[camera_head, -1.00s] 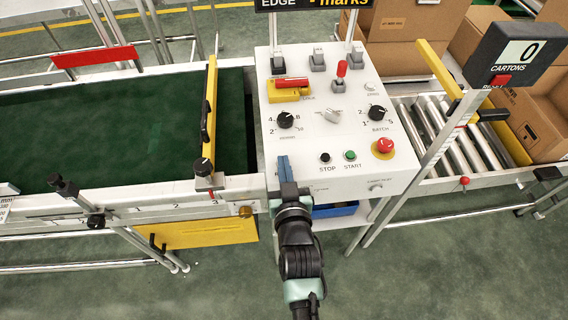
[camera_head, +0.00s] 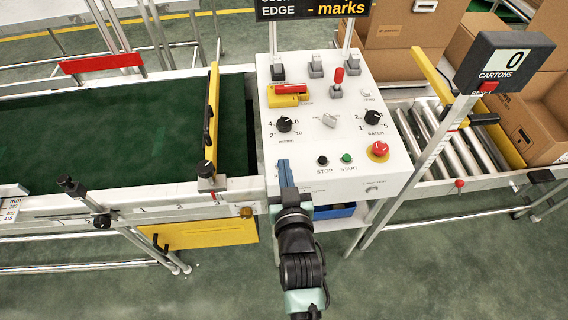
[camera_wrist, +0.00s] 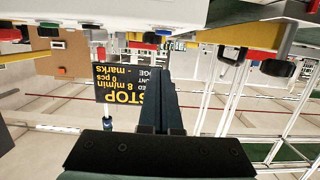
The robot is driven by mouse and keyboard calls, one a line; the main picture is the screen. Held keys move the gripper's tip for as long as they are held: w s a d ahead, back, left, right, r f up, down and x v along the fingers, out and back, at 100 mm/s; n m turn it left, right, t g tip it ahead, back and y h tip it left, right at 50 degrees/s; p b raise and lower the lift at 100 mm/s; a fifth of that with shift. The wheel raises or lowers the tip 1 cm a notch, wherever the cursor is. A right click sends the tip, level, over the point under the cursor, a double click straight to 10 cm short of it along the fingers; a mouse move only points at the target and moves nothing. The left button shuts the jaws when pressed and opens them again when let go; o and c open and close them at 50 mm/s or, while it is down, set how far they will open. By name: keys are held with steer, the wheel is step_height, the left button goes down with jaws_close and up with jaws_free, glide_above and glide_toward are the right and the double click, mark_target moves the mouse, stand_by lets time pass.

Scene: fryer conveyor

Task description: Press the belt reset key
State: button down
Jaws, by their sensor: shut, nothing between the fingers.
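The white control panel (camera_head: 345,200) stands in the middle of the head view. It carries a black STOP button (camera_head: 322,160), a green START button (camera_head: 347,158) and a red mushroom button (camera_head: 379,149) on yellow. A small grey control (camera_head: 373,188) sits near its lower right edge; its label is too small to read. A red button (camera_head: 489,87) under the CARTONS counter has a partly hidden label. I cannot tell which control is the belt reset key. My gripper (camera_head: 284,163) is shut and empty at the panel's lower left corner; it also shows in the wrist view (camera_wrist: 157,68). Contact with the panel cannot be told.
The green belt (camera_head: 120,140) lies left of the panel, with a yellow guide bar (camera_head: 211,115) across it. A roller track (camera_head: 450,140) and cartons (camera_head: 405,25) are at the right. The counter's post (camera_head: 420,175) stands right of the panel. A dark sign (camera_head: 312,9) hangs behind.

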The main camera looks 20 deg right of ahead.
steer(key=v, duration=0.7)
steer(key=shift+s+r, duration=0.1)
steer(key=shift+r, duration=0.05)
stand_by(0.5)
steer(key=f+p+v, duration=0.2)
steer(key=v, duration=1)
steer(key=f+p+v, duration=0.2)
steer(key=p+v, duration=0.1)
steer(key=v, duration=0.9)
steer(key=shift+s+a+f, duration=0.2)
steer(key=shift+s+f, duration=0.1)
steer(key=shift+s, duration=0.4)
